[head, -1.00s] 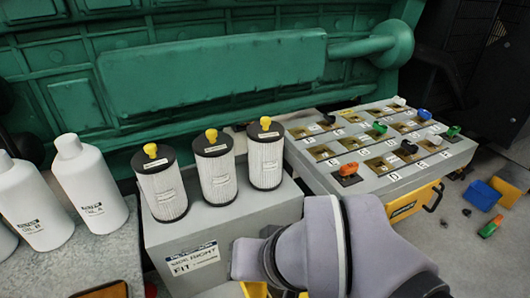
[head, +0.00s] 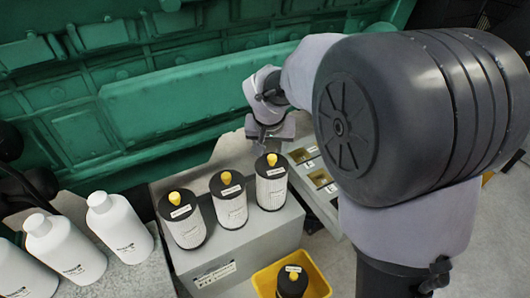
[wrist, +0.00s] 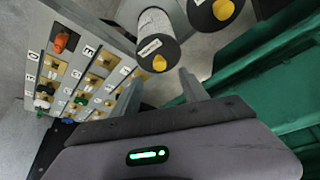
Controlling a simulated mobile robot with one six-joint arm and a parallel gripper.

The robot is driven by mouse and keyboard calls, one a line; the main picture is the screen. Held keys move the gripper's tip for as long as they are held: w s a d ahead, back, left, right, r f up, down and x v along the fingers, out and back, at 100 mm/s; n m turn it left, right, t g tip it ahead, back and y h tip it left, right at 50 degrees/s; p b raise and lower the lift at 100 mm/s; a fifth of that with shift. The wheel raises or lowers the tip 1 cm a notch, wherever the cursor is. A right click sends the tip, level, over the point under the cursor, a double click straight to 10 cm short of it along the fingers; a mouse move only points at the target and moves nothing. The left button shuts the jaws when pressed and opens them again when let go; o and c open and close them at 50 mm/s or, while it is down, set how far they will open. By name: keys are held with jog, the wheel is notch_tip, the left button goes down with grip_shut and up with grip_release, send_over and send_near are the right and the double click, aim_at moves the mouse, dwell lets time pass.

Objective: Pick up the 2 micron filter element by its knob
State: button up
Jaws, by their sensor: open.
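Three white pleated filter elements with black caps and yellow knobs stand in a row on a grey cabinet: left (head: 187,228), middle (head: 231,207) and right (head: 271,190). A similar black-capped filter (head: 292,283) sits in a yellow bin. The labels are too small to read, so I cannot tell which is the 2 micron one. My gripper (head: 264,139) is just behind the right filter. In the wrist view my gripper (wrist: 159,77) is open and empty, with the right filter's yellow knob (wrist: 159,63) beyond and between the fingertips. The middle filter (wrist: 220,10) is partly cut off there.
The green engine (head: 200,100) runs close behind the cabinet (head: 235,245). White bottles (head: 120,232) stand at the left. The yellow bin (head: 318,285) is in front. A panel of tagged slots (wrist: 85,70) lies beside the right filter.

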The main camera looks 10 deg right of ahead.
aim_at(272, 157)
jog(key=b+x, duration=0.1)
jog(key=x, duration=1)
jog(key=shift+w+d+b, duration=0.15)
jog(key=shift+w+b, duration=0.1)
jog(key=shift+b, duration=0.15)
jog(key=shift+s+r, duration=0.1)
jog(key=shift+r, duration=0.1)
jog(key=shift+c, duration=0.6)
grip_shut()
